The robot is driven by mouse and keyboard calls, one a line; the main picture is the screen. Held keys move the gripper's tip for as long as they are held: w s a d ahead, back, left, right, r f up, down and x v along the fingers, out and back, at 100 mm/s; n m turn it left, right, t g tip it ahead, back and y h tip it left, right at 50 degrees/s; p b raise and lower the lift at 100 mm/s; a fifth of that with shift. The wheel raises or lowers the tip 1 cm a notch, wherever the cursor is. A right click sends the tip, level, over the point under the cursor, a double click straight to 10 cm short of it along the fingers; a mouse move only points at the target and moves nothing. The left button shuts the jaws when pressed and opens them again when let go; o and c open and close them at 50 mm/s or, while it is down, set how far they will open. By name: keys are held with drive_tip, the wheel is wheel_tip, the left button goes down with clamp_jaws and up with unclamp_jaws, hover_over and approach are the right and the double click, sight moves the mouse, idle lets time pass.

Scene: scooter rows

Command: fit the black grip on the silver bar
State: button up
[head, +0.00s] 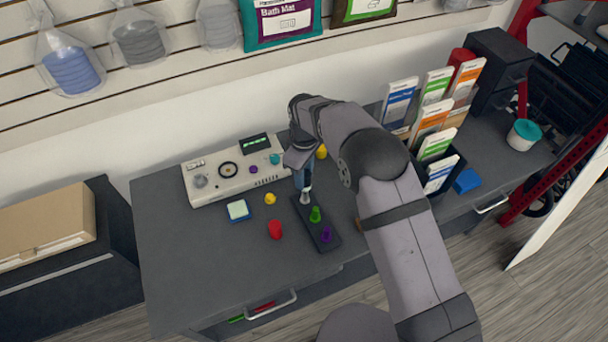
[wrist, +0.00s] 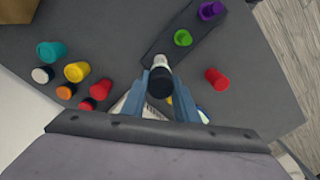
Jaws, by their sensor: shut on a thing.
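My gripper (head: 303,183) reaches down over the dark base plate (head: 331,242) on the table. In the wrist view my gripper (wrist: 161,85) has its blue fingers closed on the black grip (wrist: 160,82). The silver bar (head: 307,198) stands upright on the plate, directly below the fingers. Its pale top part (wrist: 160,62) shows just beyond the black grip in the wrist view. The grip overlaps the bar there, and I cannot tell whether it sits around the bar or only above it. In the head view the grip is mostly hidden by the fingers.
A green peg (head: 315,215) and a purple peg (head: 326,235) stand on the same plate. A red piece (head: 275,229), a yellow knob (head: 270,198) and a white-blue block (head: 238,210) lie to the left. A panel box (head: 215,180) is behind; card racks stand right.

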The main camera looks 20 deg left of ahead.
drive_tip(key=shift+f+b, duration=1.3)
drive_tip(key=shift+f, duration=0.8)
idle(1.5)
drive_tip(key=o, duration=1.5)
drive_tip(key=shift+o, duration=0.2)
drive_tip(key=shift+r+p, duration=2)
drive_tip(key=shift+r, duration=1)
